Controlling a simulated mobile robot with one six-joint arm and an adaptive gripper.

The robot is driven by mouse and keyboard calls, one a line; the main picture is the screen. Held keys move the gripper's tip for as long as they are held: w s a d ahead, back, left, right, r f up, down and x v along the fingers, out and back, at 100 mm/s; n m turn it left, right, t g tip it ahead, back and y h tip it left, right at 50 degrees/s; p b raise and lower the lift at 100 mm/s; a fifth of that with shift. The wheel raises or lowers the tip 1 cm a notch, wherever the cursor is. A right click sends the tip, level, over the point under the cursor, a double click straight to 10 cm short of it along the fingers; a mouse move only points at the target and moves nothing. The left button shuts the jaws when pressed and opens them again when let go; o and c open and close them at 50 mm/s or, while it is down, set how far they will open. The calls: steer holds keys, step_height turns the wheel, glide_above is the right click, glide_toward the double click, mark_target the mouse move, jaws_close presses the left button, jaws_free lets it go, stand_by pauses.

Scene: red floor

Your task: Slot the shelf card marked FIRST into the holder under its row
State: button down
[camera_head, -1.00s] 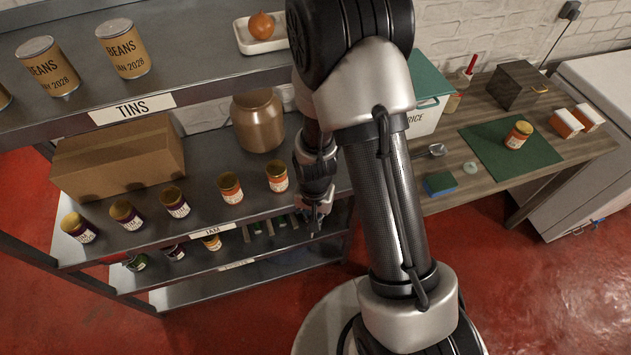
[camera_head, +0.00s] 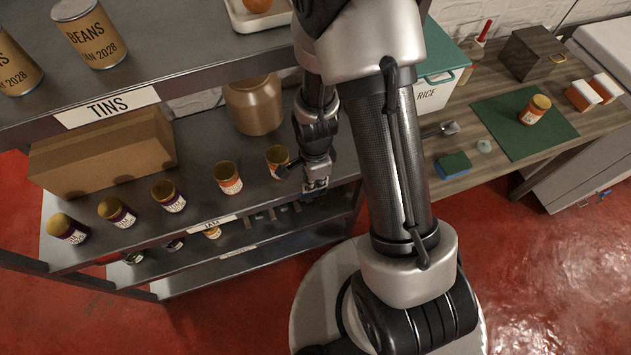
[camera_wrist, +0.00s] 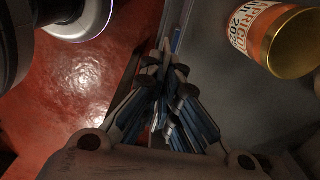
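My gripper (camera_head: 316,190) is at the front edge of the middle shelf, near its right end. In the wrist view its fingers (camera_wrist: 165,48) converge and look shut; I cannot make out a card between them. A narrow blue strip (camera_wrist: 178,40) shows by the fingertips along the shelf edge; I cannot tell what it is. The card marked FIRST is not readable in any view. The JAM label (camera_head: 211,223) is on the middle shelf's front edge. An orange-labelled jar (camera_head: 278,160) stands just left of my gripper; an apricot jar (camera_wrist: 270,38) shows at the wrist view's upper right.
A cardboard box (camera_head: 100,155) and a brown crock (camera_head: 254,105) stand behind. The workbench with a green mat (camera_head: 510,125) is at the right. Open red floor lies in front.

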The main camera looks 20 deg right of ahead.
steer(key=shift+w+f+b, duration=0.3)
steer(key=shift+f+b, duration=0.25)
steer(key=shift+f, duration=0.2)
steer(key=shift+w+f+b, duration=0.25)
steer(key=shift+f+b, duration=0.25)
steer(key=shift+f, duration=0.25)
steer(key=shift+w+f+b, duration=0.3)
steer(key=shift+f+b, duration=0.25)
steer(key=shift+f, duration=0.2)
steer(key=c, duration=1.7)
jaws_free()
step_height(320, 180, up, 12)
steer(key=shift+s, duration=0.1)
